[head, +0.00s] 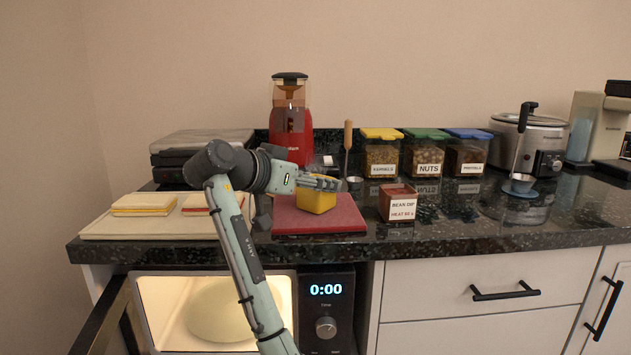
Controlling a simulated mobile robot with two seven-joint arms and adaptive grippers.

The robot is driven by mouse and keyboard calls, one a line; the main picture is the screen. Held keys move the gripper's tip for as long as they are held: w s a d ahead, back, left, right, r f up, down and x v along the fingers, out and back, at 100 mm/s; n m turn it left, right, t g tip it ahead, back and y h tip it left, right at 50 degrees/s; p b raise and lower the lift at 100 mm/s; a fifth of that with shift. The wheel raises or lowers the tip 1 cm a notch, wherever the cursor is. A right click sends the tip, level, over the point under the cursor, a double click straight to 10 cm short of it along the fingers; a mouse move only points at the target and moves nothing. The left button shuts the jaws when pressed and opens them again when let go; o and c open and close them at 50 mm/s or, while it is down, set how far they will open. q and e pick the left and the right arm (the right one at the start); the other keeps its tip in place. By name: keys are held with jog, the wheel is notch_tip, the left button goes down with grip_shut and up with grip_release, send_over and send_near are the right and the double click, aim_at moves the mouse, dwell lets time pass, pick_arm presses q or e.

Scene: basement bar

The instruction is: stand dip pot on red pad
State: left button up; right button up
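A yellow pot-like block (316,202) is at the red pad (290,220) on the counter, and it looks upright. Whether its underside fully touches the pad is hard to tell. My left gripper (322,183) reaches in from the left, with its fingers at the top of the yellow pot. The fingers overlap its upper edge, and whether they grip it is not clear. A brown-red pot (398,203) labelled bean dip stands on the dark counter just right of the pad, apart from it. My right gripper is not in view.
A cream board (150,228) with two sandwiches lies left of the pad. A red blender (290,125), several lidded jars (424,155) and a slow cooker (540,140) stand behind. An open lit microwave (160,310) is below. Front counter space at right is clear.

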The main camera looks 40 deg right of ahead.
pick_arm(q)
jog(key=shift+r, duration=0.25)
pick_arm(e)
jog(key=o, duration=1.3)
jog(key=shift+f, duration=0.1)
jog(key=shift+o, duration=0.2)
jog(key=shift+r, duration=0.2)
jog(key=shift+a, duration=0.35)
pick_arm(q)
jog(key=shift+s+a+r+b, duration=0.15)
jog(key=shift+r+b, duration=0.3)
jog(key=shift+r, duration=0.55)
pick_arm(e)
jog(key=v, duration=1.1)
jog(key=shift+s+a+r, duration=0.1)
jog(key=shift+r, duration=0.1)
